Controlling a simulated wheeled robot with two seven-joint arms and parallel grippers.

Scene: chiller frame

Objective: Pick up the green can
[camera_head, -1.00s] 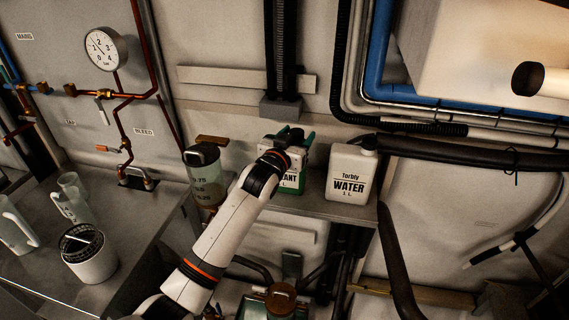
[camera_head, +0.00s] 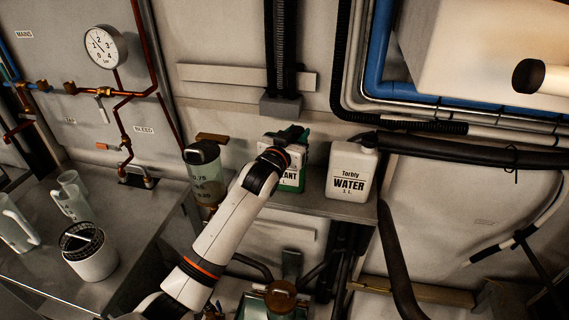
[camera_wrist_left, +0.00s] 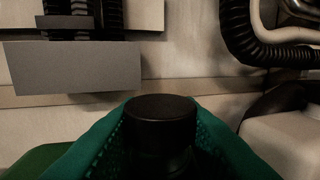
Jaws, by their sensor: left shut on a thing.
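The green can (camera_head: 290,180) stands on a small metal shelf, its white and green label ending in "ANT" partly hidden by my left arm. In the left wrist view its black cap (camera_wrist_left: 160,122) sits between the green fingers of my left gripper (camera_wrist_left: 160,140). My left gripper (camera_head: 291,137) reaches the top of the can from the front and is shut on it. The can looks upright, at about the height of the water jug beside it. My right gripper is not in view.
A white water jug (camera_head: 350,174) stands close to the right of the can on the shelf (camera_head: 345,208). A clear container with a dark lid (camera_head: 203,153) is to the left. Thick black hoses run at right.

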